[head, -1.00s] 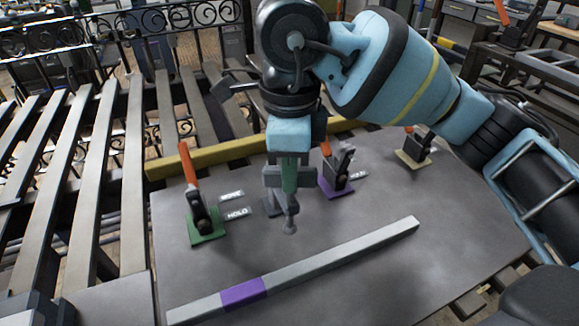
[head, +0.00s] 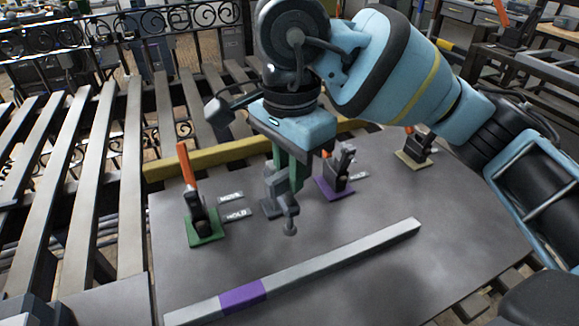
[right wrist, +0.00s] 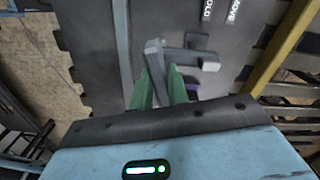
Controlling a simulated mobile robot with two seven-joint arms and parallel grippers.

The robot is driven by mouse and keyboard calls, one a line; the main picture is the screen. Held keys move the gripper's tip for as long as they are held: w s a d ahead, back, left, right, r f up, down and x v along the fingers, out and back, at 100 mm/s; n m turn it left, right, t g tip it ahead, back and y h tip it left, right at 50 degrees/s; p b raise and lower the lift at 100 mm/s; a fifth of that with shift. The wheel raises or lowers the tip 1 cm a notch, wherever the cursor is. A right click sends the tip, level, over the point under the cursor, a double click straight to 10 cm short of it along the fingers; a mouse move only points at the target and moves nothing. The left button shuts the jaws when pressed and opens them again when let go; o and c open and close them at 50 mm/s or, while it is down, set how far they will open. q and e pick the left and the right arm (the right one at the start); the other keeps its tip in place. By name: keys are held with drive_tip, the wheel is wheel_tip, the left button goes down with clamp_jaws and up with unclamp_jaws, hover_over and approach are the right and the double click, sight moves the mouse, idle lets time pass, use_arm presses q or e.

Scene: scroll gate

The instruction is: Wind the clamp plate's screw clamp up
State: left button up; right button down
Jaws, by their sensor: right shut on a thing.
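The grey screw clamp (head: 289,207) stands near the middle of the dark clamp plate (head: 350,240), on a small grey base. Its round foot hangs at the lower front, close above the plate; I cannot tell whether it touches. My right gripper (head: 283,178) points down over the clamp, its green fingers shut on the clamp's grey upper part, which looks like its handle. In the right wrist view, a grey bar of the clamp (right wrist: 154,62) lies between the green fingers (right wrist: 160,85), with the clamp's arm beside it. My fingers partly hide the clamp. My left gripper does not show.
Orange-handled toggle clamps stand on green (head: 206,228), purple (head: 334,188) and yellow (head: 412,159) bases. MOVE and HOLD labels (head: 236,214) lie beside the green one. A grey bar with a purple band (head: 242,294) crosses the front. A yellow bar (head: 205,161) edges the back.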

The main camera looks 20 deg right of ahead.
drive_tip(key=shift+s+f, duration=0.1)
drive_tip(key=shift+f, duration=0.1)
idle(0.4)
drive_tip(key=c, duration=1.4)
unclamp_jaws()
drive_tip(key=shift+o, duration=0.2)
drive_tip(key=shift+r, duration=0.1)
drive_tip(key=shift+r, duration=0.15)
wheel_tip(320, 180, up, 8)
drive_tip(key=shift+f+p, duration=0.25)
drive_tip(key=shift+p, duration=0.3)
